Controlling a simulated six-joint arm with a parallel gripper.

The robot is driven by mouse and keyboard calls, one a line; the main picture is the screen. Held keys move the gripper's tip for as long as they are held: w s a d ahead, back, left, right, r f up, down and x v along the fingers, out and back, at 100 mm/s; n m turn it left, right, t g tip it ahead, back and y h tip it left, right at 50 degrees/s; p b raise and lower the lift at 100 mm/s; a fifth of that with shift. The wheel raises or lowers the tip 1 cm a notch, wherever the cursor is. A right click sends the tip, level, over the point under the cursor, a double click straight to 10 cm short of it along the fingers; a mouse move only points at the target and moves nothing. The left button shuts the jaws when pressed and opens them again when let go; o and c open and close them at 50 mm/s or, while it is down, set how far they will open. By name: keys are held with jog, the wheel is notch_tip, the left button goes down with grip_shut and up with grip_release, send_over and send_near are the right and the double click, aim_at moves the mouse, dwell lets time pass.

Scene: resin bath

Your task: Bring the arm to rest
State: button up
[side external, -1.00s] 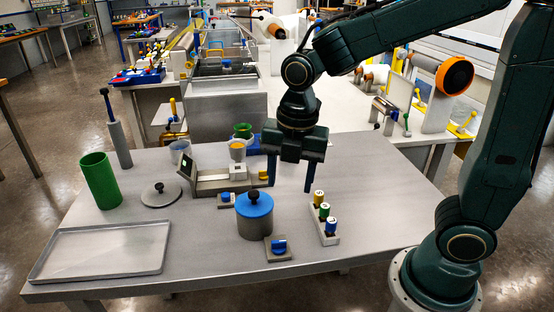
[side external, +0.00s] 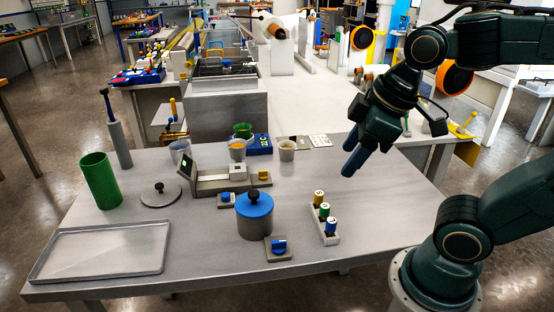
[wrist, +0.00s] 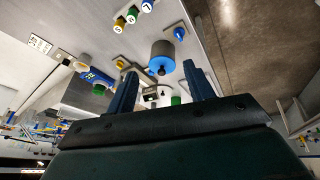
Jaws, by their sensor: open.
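My gripper (side external: 352,163) is raised above the right part of the grey table (side external: 390,200), tilted with its fingers pointing down and left. It touches nothing. In the wrist view my gripper (wrist: 160,85) shows two dark blue fingers spread apart with nothing held between them.
A blue-lidded grey pot (side external: 255,222) stands mid-table, with a rack of several coloured-capped vials (side external: 325,225) to its right. A green cylinder (side external: 100,180), a grey lid (side external: 160,195) and an empty tray (side external: 60,268) are at left. Cups (side external: 287,150) stand behind.

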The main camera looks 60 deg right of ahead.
jog(key=s+m, duration=0.1)
jog(key=m, duration=0.1)
jog(key=s+d+m+t, duration=0.1)
jog(key=m, duration=0.2)
jog(key=shift+s+r, duration=0.15)
jog(key=shift+s, duration=0.2)
dwell(0.7)
